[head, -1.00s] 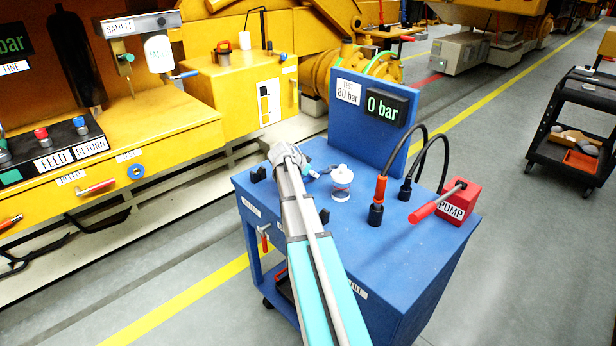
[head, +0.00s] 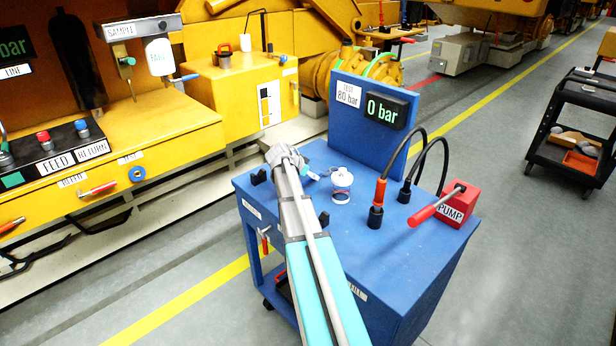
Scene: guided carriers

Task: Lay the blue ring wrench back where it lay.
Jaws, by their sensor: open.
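I cannot make out the blue ring wrench in the head view. My arm reaches forward over the blue test cart (head: 395,262), and its wrist is above the cart's left part. My gripper's fingers cannot be made out; the wrist hides that area. A small pale-blue and white piece shows just right of the wrist, and I cannot tell what it is. A white-lidded clear jar (head: 342,186) stands upright on the cart top, right of the wrist.
Two black hoses stand near a red pump block (head: 460,202) with a red-gripped lever. The upright panel with a 0 bar display (head: 387,108) closes the cart's back. A yellow machine (head: 165,125) stands left. A black trolley (head: 572,130) stands right. Grey floor lies between.

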